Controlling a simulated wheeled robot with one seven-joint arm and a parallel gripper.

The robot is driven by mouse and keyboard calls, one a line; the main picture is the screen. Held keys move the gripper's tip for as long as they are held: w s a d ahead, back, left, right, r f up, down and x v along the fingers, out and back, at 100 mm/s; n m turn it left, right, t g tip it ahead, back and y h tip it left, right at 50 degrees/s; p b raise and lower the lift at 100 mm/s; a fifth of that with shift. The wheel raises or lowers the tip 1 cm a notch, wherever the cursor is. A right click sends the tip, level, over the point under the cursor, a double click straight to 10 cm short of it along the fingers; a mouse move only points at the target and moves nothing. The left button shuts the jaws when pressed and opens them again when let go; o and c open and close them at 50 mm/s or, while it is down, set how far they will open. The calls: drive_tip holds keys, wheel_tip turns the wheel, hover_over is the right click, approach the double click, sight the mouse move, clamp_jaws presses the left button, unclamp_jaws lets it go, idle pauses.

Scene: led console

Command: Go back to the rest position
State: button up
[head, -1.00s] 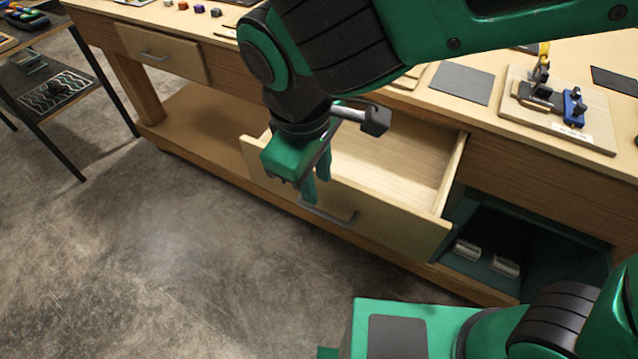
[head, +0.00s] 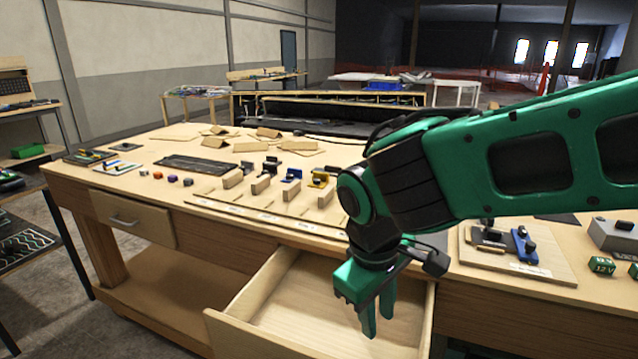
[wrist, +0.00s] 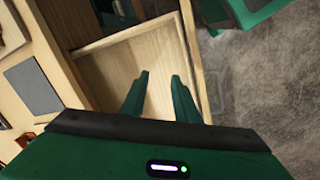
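My gripper (head: 378,312) is green and points down in front of the workbench, over the open wooden drawer (head: 290,300). In the wrist view, the two fingers of my gripper (wrist: 160,88) stand apart with nothing between them. The drawer's pale bare floor (wrist: 158,98) shows beyond them. The part of the drawer behind my gripper is hidden in the head view.
A second drawer (head: 130,218) at the left looks shut. Concrete floor lies in front.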

drive_tip(key=d+m, duration=0.1)
drive_tip(key=d, duration=0.2)
drive_tip(key=d+m, duration=0.1)
drive_tip(key=d, duration=0.3)
drive_tip(key=d+m, duration=0.1)
drive_tip(key=d, duration=0.2)
drive_tip(key=shift+w+d+r+m+g, duration=0.2)
drive_tip(key=shift+w+m+g, duration=0.1)
drive_tip(key=shift+w, duration=0.1)
drive_tip(key=s+d+f+m+y, duration=0.1)
drive_tip(key=s+d+m, duration=0.4)
drive_tip(key=d, duration=0.5)
drive_tip(key=s+d+f+m+g, duration=0.1)
drive_tip(key=s+d+m, duration=0.5)
drive_tip(key=d, duration=0.5)
drive_tip(key=shift+s+y, duration=0.4)
drive_tip(key=shift+s, duration=0.8)
drive_tip(key=shift+w+f, duration=0.25)
drive_tip(key=shift+w, duration=0.35)
